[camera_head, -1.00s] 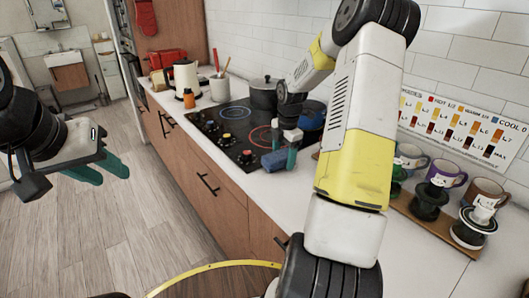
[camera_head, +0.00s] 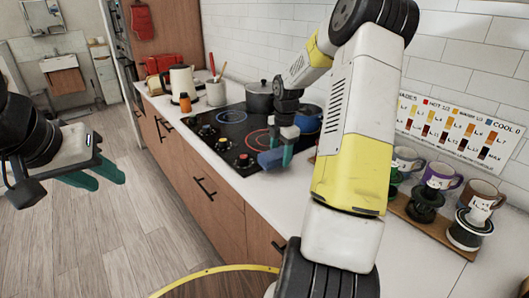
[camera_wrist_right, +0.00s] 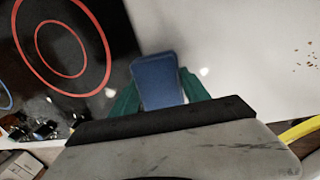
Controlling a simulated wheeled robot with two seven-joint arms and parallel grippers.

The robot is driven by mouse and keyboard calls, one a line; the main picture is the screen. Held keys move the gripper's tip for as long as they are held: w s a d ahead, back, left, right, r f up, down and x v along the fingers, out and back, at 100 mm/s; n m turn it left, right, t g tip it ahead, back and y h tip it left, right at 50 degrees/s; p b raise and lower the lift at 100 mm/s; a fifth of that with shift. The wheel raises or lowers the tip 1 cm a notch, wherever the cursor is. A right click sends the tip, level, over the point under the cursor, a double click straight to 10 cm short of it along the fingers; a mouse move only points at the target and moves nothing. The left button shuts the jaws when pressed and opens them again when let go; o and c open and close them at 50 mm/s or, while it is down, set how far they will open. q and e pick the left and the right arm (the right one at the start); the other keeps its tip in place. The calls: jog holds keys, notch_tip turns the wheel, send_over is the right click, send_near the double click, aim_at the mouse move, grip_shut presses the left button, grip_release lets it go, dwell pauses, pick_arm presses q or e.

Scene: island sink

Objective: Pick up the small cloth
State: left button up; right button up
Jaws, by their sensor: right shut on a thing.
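The small cloth (camera_head: 270,158) is a blue, folded, rounded rectangle at the front right edge of the black cooktop in the head view. In the right wrist view the cloth (camera_wrist_right: 157,82) stands out between the teal fingertips. My right gripper (camera_head: 282,155) is shut on it; the right wrist view shows the fingers (camera_wrist_right: 160,92) on both sides of the cloth. Whether the cloth touches the counter is hard to tell. My left gripper (camera_head: 100,176) is at the far left, away from the counter, over the floor. Its teal fingers are apart and empty.
The cooktop (camera_head: 232,137) holds a grey pot (camera_head: 260,98); a blue pot (camera_head: 308,116) is behind my right wrist. Several mugs (camera_head: 441,174) and drippers stand on a wooden board at right. The white counter (camera_head: 268,200) is clear in front. Crumbs (camera_wrist_right: 309,57) lie on it.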

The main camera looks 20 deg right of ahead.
jog(key=shift+r, duration=0.75)
jog(key=s+a, duration=0.1)
jog(key=s, duration=0.4)
jog(key=s+a, duration=0.2)
jog(key=s, duration=0.3)
jog(key=s+a+r, duration=0.1)
jog(key=s+a, duration=0.1)
jog(key=s, duration=0.3)
jog(key=shift+s+r, duration=0.1)
jog(key=shift+s, duration=0.05)
